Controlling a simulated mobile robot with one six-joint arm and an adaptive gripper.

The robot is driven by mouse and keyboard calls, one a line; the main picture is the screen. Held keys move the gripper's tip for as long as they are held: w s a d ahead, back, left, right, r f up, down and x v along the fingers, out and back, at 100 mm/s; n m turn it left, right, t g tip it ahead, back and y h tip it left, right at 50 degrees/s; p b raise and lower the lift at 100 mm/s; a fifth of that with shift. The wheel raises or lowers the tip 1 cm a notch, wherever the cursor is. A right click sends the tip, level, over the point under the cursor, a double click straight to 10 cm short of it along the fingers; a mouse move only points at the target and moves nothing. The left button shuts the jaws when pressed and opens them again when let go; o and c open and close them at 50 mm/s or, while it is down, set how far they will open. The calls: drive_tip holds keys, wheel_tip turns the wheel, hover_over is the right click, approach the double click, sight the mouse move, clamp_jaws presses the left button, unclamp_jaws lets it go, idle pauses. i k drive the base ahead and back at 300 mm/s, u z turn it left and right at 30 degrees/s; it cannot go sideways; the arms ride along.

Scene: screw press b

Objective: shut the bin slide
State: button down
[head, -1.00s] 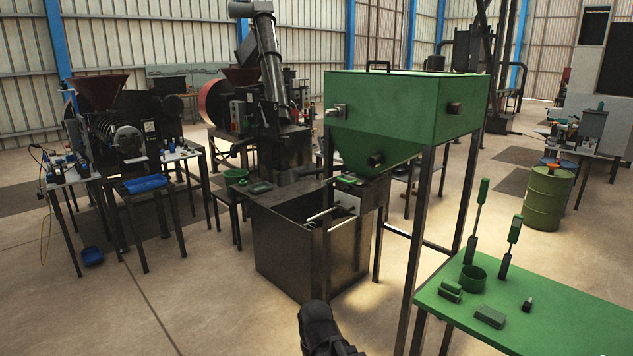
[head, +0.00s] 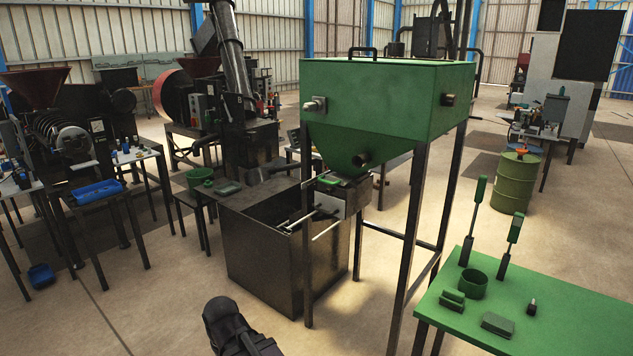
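The bin is a green hopper (head: 385,100) on tall dark legs, right of the middle in the head view. Under its outlet is a flat slide assembly with a green grip (head: 327,181) at its front left. It is too small to tell how far the slide is drawn out. My gripper (head: 238,330) shows only partly as a dark shape at the bottom edge, low in front of the bin and well apart from the slide. Its fingertips cannot be made out, and nothing is visibly held.
A dark open-topped box (head: 262,258) stands below and left of the hopper, with light rods (head: 326,230) sticking out near its right edge. A green table (head: 560,310) with upright green-handled tools is at the lower right.

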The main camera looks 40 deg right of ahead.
sight(334, 179)
drive_tip(key=z, duration=0.3)
drive_tip(key=i, duration=0.9)
drive_tip(key=z, duration=0.45)
